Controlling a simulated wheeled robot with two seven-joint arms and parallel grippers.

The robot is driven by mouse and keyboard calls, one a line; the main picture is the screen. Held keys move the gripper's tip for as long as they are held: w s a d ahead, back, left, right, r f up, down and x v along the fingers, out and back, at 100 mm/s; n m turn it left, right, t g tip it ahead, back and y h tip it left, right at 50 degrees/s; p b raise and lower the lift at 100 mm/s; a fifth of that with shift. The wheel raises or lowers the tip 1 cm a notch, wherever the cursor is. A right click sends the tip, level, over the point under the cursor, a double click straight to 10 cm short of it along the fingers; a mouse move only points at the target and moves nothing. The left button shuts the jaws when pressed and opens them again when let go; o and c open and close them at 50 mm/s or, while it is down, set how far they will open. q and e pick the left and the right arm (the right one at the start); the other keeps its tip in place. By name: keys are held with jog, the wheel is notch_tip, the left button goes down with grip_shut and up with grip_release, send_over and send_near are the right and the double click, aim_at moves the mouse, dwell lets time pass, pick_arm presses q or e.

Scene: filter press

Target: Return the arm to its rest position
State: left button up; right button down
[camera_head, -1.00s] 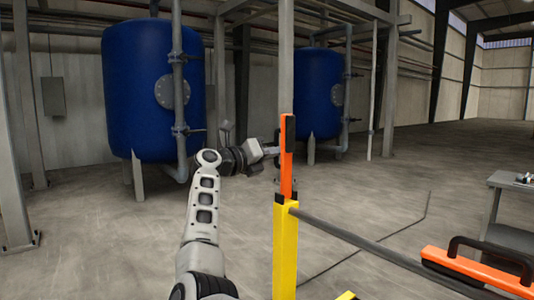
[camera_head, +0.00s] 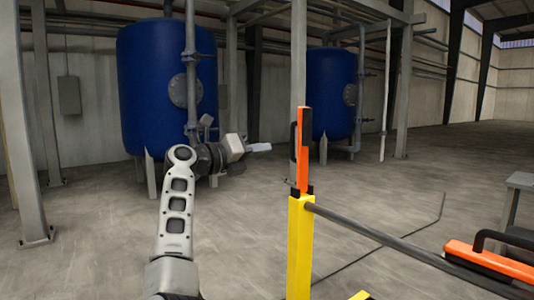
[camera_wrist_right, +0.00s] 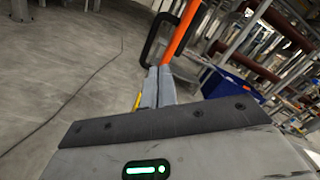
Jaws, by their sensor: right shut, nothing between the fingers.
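My right arm (camera_head: 178,205) rises from the bottom of the head view, bent at its elbow. My right gripper (camera_head: 266,147) points to the right, with its fingers together and nothing between them. In the right wrist view the shut fingers (camera_wrist_right: 158,86) show just in front of the black handle. The orange upright bar (camera_head: 303,165) with a black handle (camera_head: 293,140) stands to the right of the gripper. A gap of floor and background shows between the fingertips and the handle in the head view. My left gripper is not in view.
A yellow post (camera_head: 299,245) carries the orange bar, and a grey rail (camera_head: 370,232) runs from it to the right. Another orange bar (camera_head: 490,262) with a black handle lies at the right. Blue tanks (camera_head: 165,85) stand behind. Open floor (camera_head: 80,240) lies to the left.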

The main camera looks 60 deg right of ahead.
jog(key=w+a+f+n+t+h, duration=0.2)
jog(key=w+a+n+t+h, duration=0.3)
jog(key=n+t, duration=0.45)
jog(key=w+a+f+n+t+h, duration=0.2)
jog(key=w+a+n+t+h, duration=0.1)
jog(key=a+n+t, duration=0.65)
jog(key=w+a+f+n+t+y, duration=0.2)
jog(key=a+f+n+t+y, duration=0.4)
jog(key=n+y, duration=0.4)
jog(key=w+a+f+n+t+y, duration=0.1)
jog(key=a+f+n+t+y, duration=0.35)
jog(key=f+n+y, duration=0.55)
jog(key=s+a+f+n+g+y, duration=0.35)
jog(key=a+f+n, duration=0.25)
jog(key=f, duration=0.3)
jog(key=s+a+f+n+g+y, duration=0.2)
jog(key=s+a+f+n+y, duration=0.25)
jog(key=a+f, duration=0.35)
jog(key=s+a+f+n+g, duration=0.2)
jog(key=s+f+g, duration=0.1)
jog(key=s+f, duration=0.3)
jog(key=s+a+f+n+g, duration=0.2)
jog(key=s+f, duration=0.4)
jog(key=s, duration=0.3)
jog(key=shift+s+a+f+g, duration=0.2)
jog(key=shift+s+a+g, duration=0.1)
jog(key=shift+a+g, duration=0.6)
